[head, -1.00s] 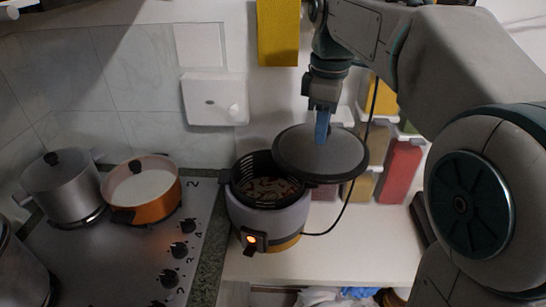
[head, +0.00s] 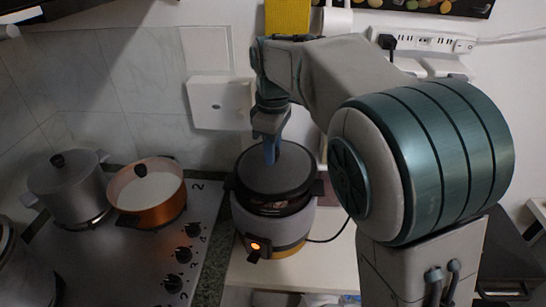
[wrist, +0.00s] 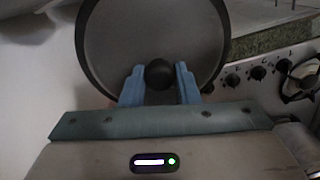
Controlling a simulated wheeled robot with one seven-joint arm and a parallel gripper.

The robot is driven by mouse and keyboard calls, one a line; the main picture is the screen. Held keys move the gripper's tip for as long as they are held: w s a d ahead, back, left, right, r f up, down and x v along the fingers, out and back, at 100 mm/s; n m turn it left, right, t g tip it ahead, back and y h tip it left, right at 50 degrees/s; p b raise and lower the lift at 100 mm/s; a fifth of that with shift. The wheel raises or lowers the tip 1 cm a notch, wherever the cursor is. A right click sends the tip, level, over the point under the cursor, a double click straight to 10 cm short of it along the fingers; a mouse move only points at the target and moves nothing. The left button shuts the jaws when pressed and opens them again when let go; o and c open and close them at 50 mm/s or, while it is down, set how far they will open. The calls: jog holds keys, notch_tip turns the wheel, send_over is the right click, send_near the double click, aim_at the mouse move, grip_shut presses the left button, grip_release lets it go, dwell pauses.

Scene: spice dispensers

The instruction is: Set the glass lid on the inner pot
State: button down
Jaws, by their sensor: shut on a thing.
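The glass lid (head: 262,176) is a dark round disc with a black knob. In the head view it is over the inner pot (head: 284,208), which sits in the grey cooker (head: 278,226). A little of the pot's contents shows below the lid's front edge, so I cannot tell whether the lid touches the rim. My gripper (head: 271,152) is above the lid, shut on its knob. In the wrist view the blue fingers are on both sides of the knob (wrist: 158,73), and the lid (wrist: 120,40) fills the upper middle.
An orange pot (head: 150,204) and a grey pot (head: 68,190) stand on the stove (head: 130,262) at the left. A white wall box (head: 218,103) is behind the cooker. The white counter (head: 325,262) is clear at the cooker's right front.

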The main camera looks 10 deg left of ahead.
jog(key=shift+s+d+f, duration=0.1)
jog(key=shift+f, duration=0.8)
jog(key=shift+s+d+f, duration=0.1)
jog(key=shift+f, duration=0.75)
jog(key=c, duration=1.1)
grip_release()
jog(key=shift+a+f, duration=0.1)
notch_tip(320, 180, up, 12)
jog(key=shift+w+r, duration=0.15)
jog(key=shift+r, duration=0.1)
jog(key=s+d+f+m+t+y, duration=0.1)
jog(key=s+d+f+m, duration=0.2)
jog(key=d, duration=0.4)
jog(key=s+d+f+m, duration=0.1)
jog(key=s+d+m, duration=0.2)
jog(key=d+m, duration=0.35)
jog(key=s+d+f+m+t+h, duration=0.1)
jog(key=s+d+f+m+t, duration=0.1)
jog(key=s+d+f+m, duration=0.4)
jog(key=s+d+f, duration=0.3)
jog(key=s+f, duration=0.1)
jog(key=s, duration=0.3)
jog(key=shift+d+f, duration=0.2)
jog(key=shift+d, duration=0.1)
